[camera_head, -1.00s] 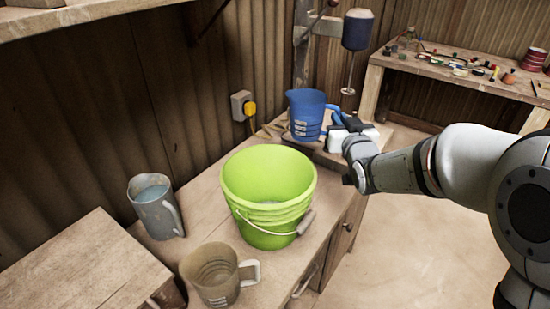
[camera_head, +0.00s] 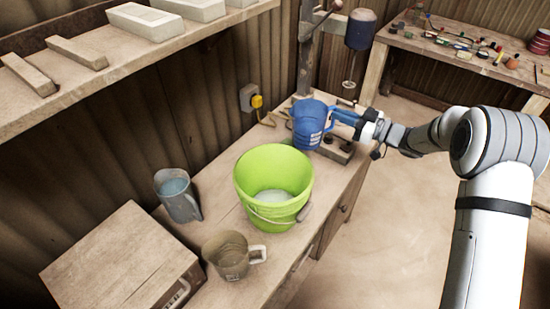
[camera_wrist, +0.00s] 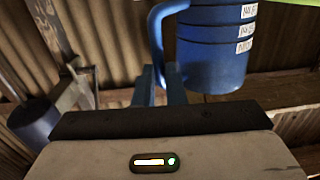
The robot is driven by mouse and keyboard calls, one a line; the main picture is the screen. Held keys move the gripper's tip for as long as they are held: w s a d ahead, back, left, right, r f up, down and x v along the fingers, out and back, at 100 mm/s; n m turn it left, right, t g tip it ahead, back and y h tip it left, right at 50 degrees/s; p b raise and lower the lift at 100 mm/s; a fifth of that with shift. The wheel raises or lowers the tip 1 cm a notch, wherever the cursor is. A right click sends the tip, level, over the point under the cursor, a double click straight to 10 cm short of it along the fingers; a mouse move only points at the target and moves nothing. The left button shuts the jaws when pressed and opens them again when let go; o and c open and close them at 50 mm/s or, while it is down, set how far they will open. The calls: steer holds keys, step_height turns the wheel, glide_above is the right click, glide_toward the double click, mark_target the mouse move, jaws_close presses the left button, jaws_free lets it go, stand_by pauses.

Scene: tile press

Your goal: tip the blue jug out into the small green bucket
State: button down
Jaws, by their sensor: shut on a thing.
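The blue jug (camera_head: 308,126) is held up by its handle, behind and to the right of the bucket, and looks tilted toward the bucket's side. My gripper (camera_head: 338,117) is shut on the handle from the right. In the wrist view the jug (camera_wrist: 213,60), with white labels, fills the top, and my gripper's fingers (camera_wrist: 162,82) meet its handle. The jug's contents are hidden. The green bucket (camera_head: 262,212) stands upright on the bench with something whitish in its bottom. A sliver of green (camera_wrist: 290,2) shows at the wrist view's top right edge.
A grey jug (camera_head: 177,197) with bluish contents and a brown jug (camera_head: 228,257) stand left of and in front of the bucket. A drill press (camera_head: 361,30) stands behind the blue jug. A shelf (camera_head: 85,80) with blocks overhangs at upper left.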

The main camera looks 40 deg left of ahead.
steer(key=shift+s+d+f+n+g+h+p, duration=0.15)
steer(key=shift+d+f+n+g+p, duration=0.25)
steer(key=shift+d+g, duration=0.2)
steer(key=shift+d+f+n+g+h+p, duration=0.2)
steer(key=shift+d+f+n+g+p, duration=0.2)
steer(key=shift+d+g, duration=0.2)
steer(key=shift+s+d+f+n+g+h+p, duration=0.15)
steer(key=shift+d+f+n+g+p, duration=0.2)
steer(key=shift+d+n+g, duration=0.2)
steer(key=shift+w, duration=0.1)
steer(key=s+a+r+n+t+h+p, duration=0.2)
steer(key=s+r+n+t+h+p, duration=0.1)
steer(key=s+r+n, duration=0.4)
steer(key=s+r+t+h, duration=0.1)
steer(key=s+r, duration=0.2)
steer(key=r, duration=0.2)
steer(key=shift+r, duration=0.4)
steer(key=shift+s+a+r+n+t+h, duration=0.1)
steer(key=shift+s+a+n+t+h, duration=0.05)
steer(key=shift+s+n+t, duration=0.25)
steer(key=shift+s+a+n+t+h, duration=0.15)
steer(key=shift+s+t, duration=0.1)
steer(key=shift+s, duration=0.25)
steer(key=shift+s+a+n+t+h+b, duration=0.15)
steer(key=shift+s+n+t+h+b, duration=0.25)
steer(key=shift+s+b, duration=0.7)
